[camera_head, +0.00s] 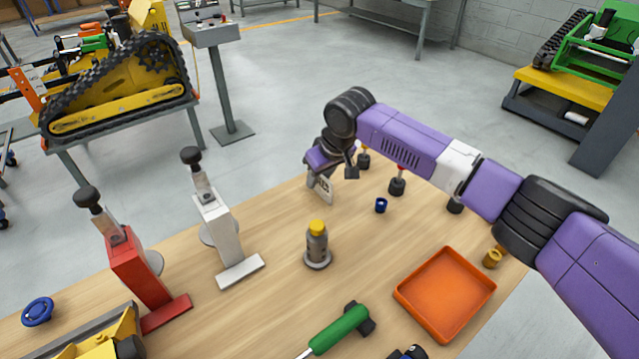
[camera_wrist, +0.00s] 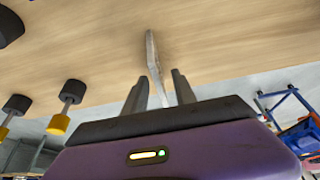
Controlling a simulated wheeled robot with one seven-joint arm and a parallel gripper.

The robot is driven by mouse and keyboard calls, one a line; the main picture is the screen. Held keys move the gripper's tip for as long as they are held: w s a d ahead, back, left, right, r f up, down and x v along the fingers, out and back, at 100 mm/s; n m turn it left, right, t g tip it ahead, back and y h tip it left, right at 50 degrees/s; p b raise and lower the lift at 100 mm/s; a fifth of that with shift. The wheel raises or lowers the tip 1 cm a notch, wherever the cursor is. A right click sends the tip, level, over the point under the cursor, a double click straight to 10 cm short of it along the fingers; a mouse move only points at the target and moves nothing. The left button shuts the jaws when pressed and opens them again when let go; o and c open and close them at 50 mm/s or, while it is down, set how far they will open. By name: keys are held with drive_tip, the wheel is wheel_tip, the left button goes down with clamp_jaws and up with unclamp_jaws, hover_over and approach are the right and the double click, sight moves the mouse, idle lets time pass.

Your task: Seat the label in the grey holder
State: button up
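The label appears to be a small pale plate with dark print (camera_head: 323,190), standing near the far edge of the wooden table. In the wrist view the thin plate (camera_wrist: 153,50) shows edge-on between my two fingers. My gripper (camera_wrist: 160,80) is open around it, with a gap visible on each side. In the head view my gripper (camera_head: 335,172) is at the plate and partly hides it. A pale grey upright stand with a black knob and flat foot (camera_head: 222,238) is left of the plate; I cannot tell for certain that it is the grey holder.
A red stand (camera_head: 138,265) is further left. Several black knobbed pieces (camera_head: 397,186) line the far right edge.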

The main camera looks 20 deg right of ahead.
drive_tip(key=shift+f, duration=0.15)
clamp_jaws()
idle(0.6)
